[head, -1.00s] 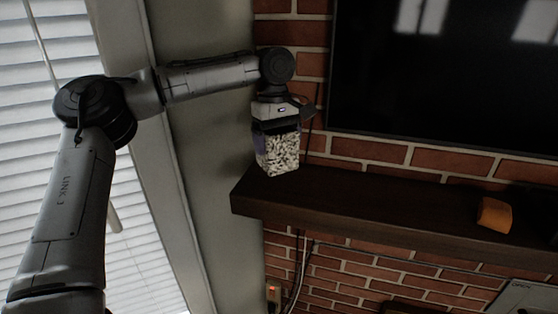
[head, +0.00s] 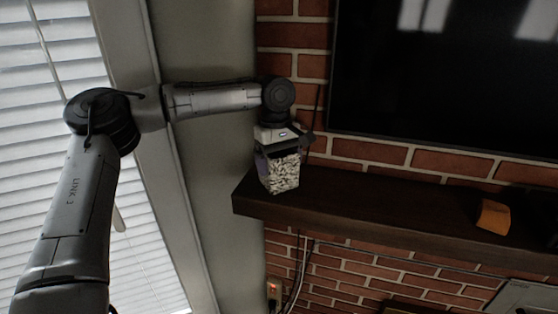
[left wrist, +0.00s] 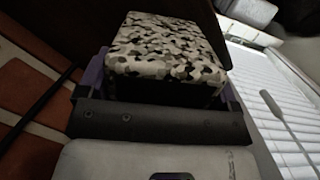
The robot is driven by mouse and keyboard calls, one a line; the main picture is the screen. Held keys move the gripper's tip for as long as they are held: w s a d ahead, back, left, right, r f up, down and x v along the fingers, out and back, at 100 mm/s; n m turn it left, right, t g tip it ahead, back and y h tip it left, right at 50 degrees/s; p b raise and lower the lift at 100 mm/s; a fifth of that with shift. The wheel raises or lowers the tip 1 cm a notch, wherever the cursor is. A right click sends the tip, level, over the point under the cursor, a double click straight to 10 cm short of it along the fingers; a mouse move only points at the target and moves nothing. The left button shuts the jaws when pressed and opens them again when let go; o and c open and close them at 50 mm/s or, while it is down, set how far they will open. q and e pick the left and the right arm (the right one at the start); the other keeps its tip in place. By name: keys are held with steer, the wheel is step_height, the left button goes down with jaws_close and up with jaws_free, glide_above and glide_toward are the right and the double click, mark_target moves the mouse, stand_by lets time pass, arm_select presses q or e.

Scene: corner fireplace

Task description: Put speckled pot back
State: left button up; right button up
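The speckled pot (head: 281,174) is a black-and-white patterned block at the left end of the dark wooden mantel (head: 350,200). My left gripper (head: 279,156) points down from above with its fingers around the pot's upper part. The pot looks upright and its bottom is at or very near the mantel's top; I cannot tell whether it touches. In the left wrist view the pot (left wrist: 165,45) sits between the purple-edged fingers. My right gripper is not in view.
An orange block (head: 493,216) stands on the mantel to the right. A dark television screen (head: 450,80) hangs on the brick wall above. A window with blinds (head: 45,120) is on the left. The mantel between pot and orange block is clear.

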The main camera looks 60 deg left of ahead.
arm_select(q)
steer(key=shift+o, duration=1.1)
steer(key=shift+r, duration=0.1)
steer(key=r, duration=0.3)
steer(key=r+b, duration=0.1)
steer(key=r, duration=0.3)
steer(key=a+r, duration=0.1)
steer(key=r, duration=0.2)
steer(key=shift+a+r+b, duration=0.1)
steer(key=shift+r+b, duration=0.05)
steer(key=shift+b, duration=0.2)
steer(key=shift+a+r, duration=0.1)
steer(key=shift+r, duration=0.75)
